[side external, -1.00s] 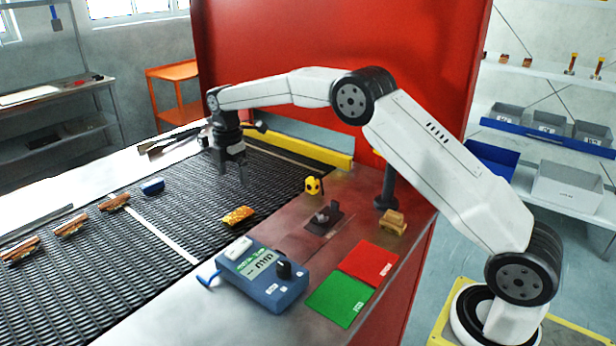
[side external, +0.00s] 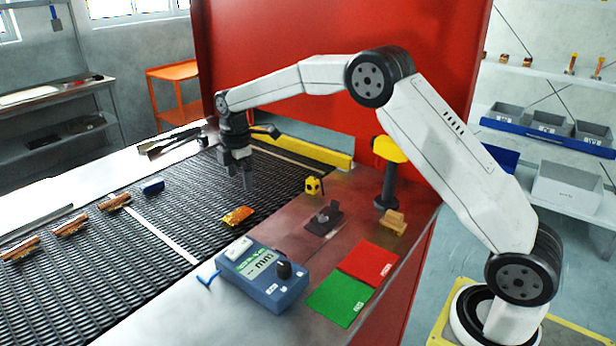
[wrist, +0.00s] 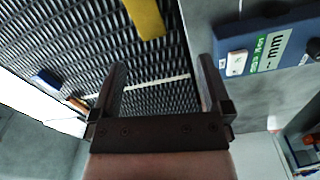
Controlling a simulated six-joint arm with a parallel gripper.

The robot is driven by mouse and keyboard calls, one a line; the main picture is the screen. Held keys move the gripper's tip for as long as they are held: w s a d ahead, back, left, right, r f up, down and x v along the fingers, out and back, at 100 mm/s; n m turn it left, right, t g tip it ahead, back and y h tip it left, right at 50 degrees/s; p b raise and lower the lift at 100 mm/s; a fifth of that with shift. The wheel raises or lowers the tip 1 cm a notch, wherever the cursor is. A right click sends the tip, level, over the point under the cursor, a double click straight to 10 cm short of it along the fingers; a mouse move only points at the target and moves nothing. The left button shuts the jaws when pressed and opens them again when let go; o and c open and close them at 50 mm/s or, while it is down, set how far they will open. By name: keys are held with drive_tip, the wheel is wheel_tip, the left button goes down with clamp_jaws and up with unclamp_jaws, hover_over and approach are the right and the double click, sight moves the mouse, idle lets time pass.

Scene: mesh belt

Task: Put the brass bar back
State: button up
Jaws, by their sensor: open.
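A brass-coloured bar (side external: 238,216) lies on the dark mesh belt (side external: 90,262), near its edge on the metal table side. It also shows at the top of the wrist view (wrist: 145,15), partly cut off by the frame. My gripper (side external: 247,184) hangs above the belt, pointing down, behind the bar and apart from it. In the wrist view my gripper (wrist: 158,75) has its two fingers spread with nothing between them.
A blue gauge box (side external: 263,274), green (side external: 340,298) and red (side external: 369,262) mats, a dark fixture (side external: 324,218), a small yellow device (side external: 314,186) and a yellow-topped post (side external: 388,170) stand on the metal table. A blue block (side external: 153,186) and several copper-coloured pieces (side external: 70,226) lie on the belt.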

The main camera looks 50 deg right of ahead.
drive_tip(key=s+f+m, duration=0.1)
drive_tip(key=s+m, duration=0.4)
drive_tip(key=s, duration=0.5)
drive_tip(key=s+a+f+m+t, duration=0.1)
drive_tip(key=s+m, duration=0.4)
drive_tip(key=s, duration=0.5)
drive_tip(key=s+f+m+t, duration=0.1)
drive_tip(key=s+m, duration=0.4)
drive_tip(key=s, duration=0.5)
drive_tip(key=shift+a+f+m, duration=0.25)
drive_tip(key=shift+f+m, duration=0.05)
drive_tip(key=shift+f, duration=0.6)
drive_tip(key=shift+w, duration=0.1)
